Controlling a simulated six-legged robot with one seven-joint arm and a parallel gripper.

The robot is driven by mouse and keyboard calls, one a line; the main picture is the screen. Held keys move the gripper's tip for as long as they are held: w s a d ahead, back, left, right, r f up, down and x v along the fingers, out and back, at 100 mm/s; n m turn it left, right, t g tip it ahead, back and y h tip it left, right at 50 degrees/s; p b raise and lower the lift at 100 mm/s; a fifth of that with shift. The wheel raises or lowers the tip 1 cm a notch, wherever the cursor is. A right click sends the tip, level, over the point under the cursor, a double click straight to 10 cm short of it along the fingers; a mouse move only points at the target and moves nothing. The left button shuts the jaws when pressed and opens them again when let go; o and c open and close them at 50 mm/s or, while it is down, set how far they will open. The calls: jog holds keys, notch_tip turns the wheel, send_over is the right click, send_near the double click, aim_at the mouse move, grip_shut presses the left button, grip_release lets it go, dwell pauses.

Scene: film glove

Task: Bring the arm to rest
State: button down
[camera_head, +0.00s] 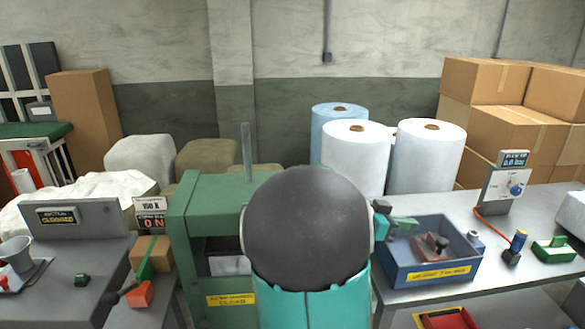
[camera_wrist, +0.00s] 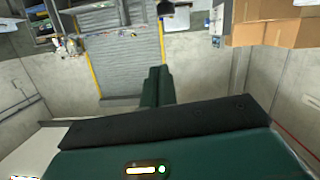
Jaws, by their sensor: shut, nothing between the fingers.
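My gripper (camera_wrist: 158,85) shows in the wrist view as dark green fingers pressed together above a wide dark palm. Nothing shows between the fingers, and they point out into open room, touching nothing. In the head view my arm, a dark round joint with teal casing, stands in the middle and fills the front centre. I cannot make out the gripper for sure in that view.
A green press (camera_head: 190,235) stands close left of my arm. A blue tray (camera_head: 432,278) of tools sits on the grey bench (camera_head: 520,262) at right. White rolls (camera_head: 428,160) and cardboard boxes (camera_head: 510,140) stand behind. The wrist view shows cardboard boxes (camera_wrist: 268,30) and a shutter (camera_wrist: 118,60).

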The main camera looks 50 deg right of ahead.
jog(key=w+a+f+n+t+y, duration=0.2)
jog(key=w+a+n+t, duration=0.35)
jog(key=a, duration=0.55)
jog(key=w+a+f+n+t+y, duration=0.2)
jog(key=w+a+n+t+y, duration=0.25)
jog(key=a, duration=0.55)
jog(key=w+a+r+n+t+y, duration=0.1)
jog(key=a+n+t+y, duration=0.1)
jog(key=a+n, duration=0.5)
jog(key=a+r+n+t+y, duration=0.2)
jog(key=a+n, duration=0.6)
jog(key=a, duration=1.2)
jog(key=shift+w+a+r+t+y, duration=0.25)
jog(key=shift+w+t+y, duration=0.15)
jog(key=shift+t, duration=0.7)
jog(key=shift+d, duration=0.2)
